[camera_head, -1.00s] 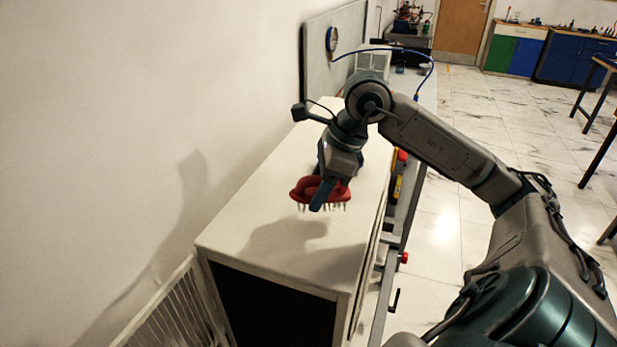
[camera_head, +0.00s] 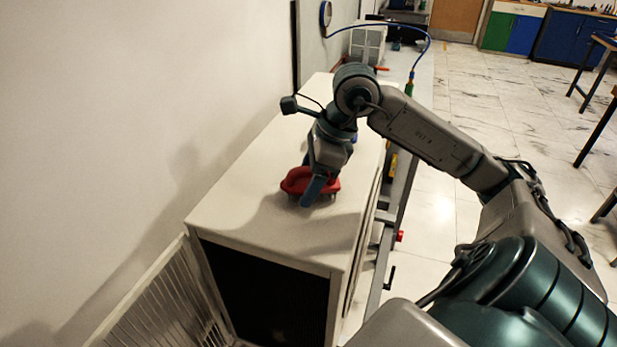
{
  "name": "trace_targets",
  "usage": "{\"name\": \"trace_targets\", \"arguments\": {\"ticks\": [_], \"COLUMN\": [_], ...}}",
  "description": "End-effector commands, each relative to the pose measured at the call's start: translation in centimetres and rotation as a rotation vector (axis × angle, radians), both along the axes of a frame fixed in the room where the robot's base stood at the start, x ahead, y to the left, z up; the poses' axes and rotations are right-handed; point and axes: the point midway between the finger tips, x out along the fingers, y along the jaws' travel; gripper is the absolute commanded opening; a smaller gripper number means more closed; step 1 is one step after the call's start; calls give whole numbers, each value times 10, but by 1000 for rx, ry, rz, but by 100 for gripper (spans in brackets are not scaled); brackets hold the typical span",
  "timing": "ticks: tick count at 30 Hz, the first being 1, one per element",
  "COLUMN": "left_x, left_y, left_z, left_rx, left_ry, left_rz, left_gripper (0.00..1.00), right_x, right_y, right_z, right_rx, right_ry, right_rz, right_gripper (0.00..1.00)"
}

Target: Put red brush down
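The red brush (camera_head: 292,183) is at the middle of the white cabinet top (camera_head: 234,212), bristles down. Its bristles look to be at or very near the surface; I cannot tell if they bear on it. My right gripper (camera_head: 311,188) comes down over the brush, with a blue-grey finger across its near side. The gripper appears shut on the brush's handle; the far finger is hidden. My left gripper is not in view.
A plain wall runs along the left of the cabinet. A metal frame with a red knob (camera_head: 399,236) runs along the cabinet's right side. The cabinet top in front of the brush is clear.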

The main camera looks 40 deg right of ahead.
Motion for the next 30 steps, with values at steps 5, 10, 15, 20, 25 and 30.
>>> {"name": "trace_targets", "arguments": {"ticks": [5,10,15,20,25,30], "left_x": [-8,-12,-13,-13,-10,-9], "left_y": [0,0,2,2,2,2], "left_z": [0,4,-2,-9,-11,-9], "left_rx": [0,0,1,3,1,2], "left_ry": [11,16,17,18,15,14], "left_rz": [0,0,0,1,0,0], "left_gripper": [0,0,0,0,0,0], "right_x": [0,0,-3,-10,-19,-26], "right_y": [0,0,-6,-15,-25,-32], "right_z": [0,5,18,46,81,105], "right_rx": [0,-1,-5,-6,-3,-1], "right_ry": [0,1,-3,-5,-5,-2], "right_rz": [0,0,-1,-3,-4,-2], "right_gripper": [68,68,68,68,68,68]}}
